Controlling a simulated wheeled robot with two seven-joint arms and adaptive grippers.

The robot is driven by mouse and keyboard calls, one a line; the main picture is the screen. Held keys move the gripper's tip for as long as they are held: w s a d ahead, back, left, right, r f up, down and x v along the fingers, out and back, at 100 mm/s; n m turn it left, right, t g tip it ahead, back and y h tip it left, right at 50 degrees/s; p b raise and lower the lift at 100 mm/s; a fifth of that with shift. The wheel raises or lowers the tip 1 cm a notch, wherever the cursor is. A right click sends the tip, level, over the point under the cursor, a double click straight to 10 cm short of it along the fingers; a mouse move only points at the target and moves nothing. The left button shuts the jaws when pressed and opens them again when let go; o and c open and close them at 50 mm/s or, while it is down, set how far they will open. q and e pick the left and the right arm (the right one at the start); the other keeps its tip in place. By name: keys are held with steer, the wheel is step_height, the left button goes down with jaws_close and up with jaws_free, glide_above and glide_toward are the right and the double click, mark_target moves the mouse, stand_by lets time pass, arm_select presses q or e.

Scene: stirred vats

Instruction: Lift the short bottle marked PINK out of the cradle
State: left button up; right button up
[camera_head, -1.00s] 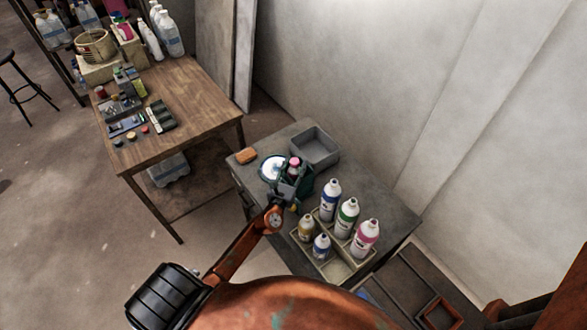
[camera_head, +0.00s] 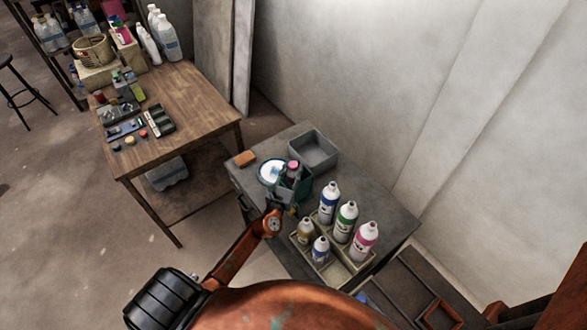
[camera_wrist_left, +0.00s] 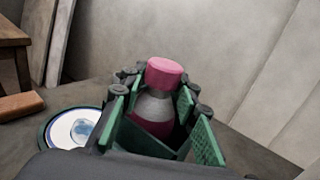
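The short bottle with a pink cap (camera_head: 293,166) stands on the grey bench. In the left wrist view the bottle (camera_wrist_left: 155,108) has a grey shoulder and a dark pink body; no lettering is readable. A dark green cradle (camera_head: 306,186) shows beside it, partly covered by my gripper. My left gripper (camera_head: 287,187) is at the bottle. In the wrist view its green-padded fingers (camera_wrist_left: 157,118) stand on both sides of the bottle, with a gap visible, so they look open. The bottle's base is hidden. My right gripper is in neither view.
A divided crate (camera_head: 337,268) with several white-capped bottles stands just right of my gripper. A grey tray (camera_head: 313,150) lies behind. A white round dish (camera_head: 270,171) and an orange-brown block (camera_head: 244,158) are to the left. A wooden table (camera_head: 190,95) stands farther left.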

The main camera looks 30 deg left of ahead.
arm_select(q)
steer(key=shift+o, duration=1.1)
steer(key=shift+v, duration=3.95)
